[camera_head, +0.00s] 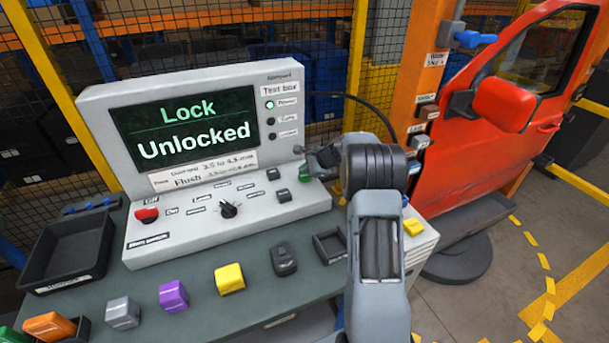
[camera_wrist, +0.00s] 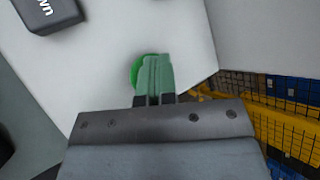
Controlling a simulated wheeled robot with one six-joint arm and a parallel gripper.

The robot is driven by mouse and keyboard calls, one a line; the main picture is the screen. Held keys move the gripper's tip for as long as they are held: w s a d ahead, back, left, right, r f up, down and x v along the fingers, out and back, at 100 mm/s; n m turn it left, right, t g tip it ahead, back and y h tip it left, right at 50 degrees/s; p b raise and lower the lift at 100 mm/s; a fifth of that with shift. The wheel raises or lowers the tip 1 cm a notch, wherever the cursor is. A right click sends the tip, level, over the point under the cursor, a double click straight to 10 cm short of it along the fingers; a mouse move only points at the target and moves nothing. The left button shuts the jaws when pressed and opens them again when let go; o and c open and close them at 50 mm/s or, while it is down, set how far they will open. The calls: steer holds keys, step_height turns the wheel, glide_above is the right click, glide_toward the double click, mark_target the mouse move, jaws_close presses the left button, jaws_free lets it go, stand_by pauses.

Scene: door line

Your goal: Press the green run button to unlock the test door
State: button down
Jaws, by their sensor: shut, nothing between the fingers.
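The test box (camera_head: 222,215) stands on the bench, and its screen (camera_head: 190,129) reads "Lock Unlocked". The green run button (camera_head: 305,173) is at the right end of its sloped panel, partly hidden by my gripper (camera_head: 318,160). In the wrist view the green button (camera_wrist: 138,70) shows behind and left of my shut, empty fingers (camera_wrist: 155,75). The fingertips overlap the button; I cannot tell whether they touch it. The red test door (camera_head: 520,90) stands at the right.
A red button (camera_head: 147,214), a black knob (camera_head: 229,209) and black keys (camera_head: 284,195) share the panel. A black tray (camera_head: 70,250) lies at the left. Coloured blocks, including a yellow one (camera_head: 229,279), line the bench front. An orange post (camera_head: 425,70) stands before the door.

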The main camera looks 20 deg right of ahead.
steer(key=shift+r+p, duration=0.5)
steer(key=shift+r, duration=0.3)
steer(key=shift+r+p, duration=1.75)
steer(key=shift+r, duration=0.75)
steer(key=shift+r, duration=0.15)
step_height(320, 180, up, 8)
steer(key=p, duration=0.6)
glide_above(305, 176)
steer(key=shift+r, duration=0.2)
